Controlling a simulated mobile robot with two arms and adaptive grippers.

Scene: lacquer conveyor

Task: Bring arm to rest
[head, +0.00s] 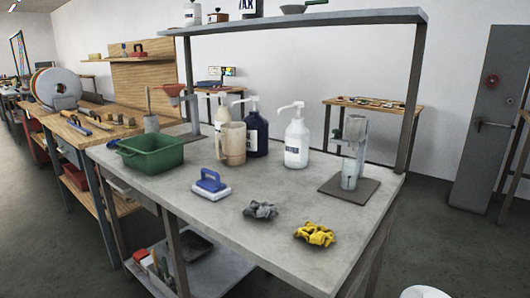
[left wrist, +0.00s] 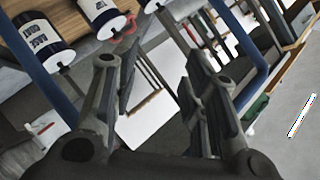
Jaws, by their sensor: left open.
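My left gripper (left wrist: 157,75) shows in the left wrist view. Its two dark grey fingers stand well apart, and nothing is held between them. Past the fingers, a white panel and the grey floor show, tilted in the picture. The head view shows neither of my arms nor grippers. My right gripper is in no view.
In the head view, a grey worktable (head: 290,240) bears a green tub (head: 150,155), a blue-handled block (head: 210,184), pump bottles (head: 297,140), a beige jug (head: 231,145), a grey cloth (head: 260,210) and yellow gloves (head: 315,233). In the left wrist view, labelled cans (left wrist: 40,38) stand near blue posts (left wrist: 262,45).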

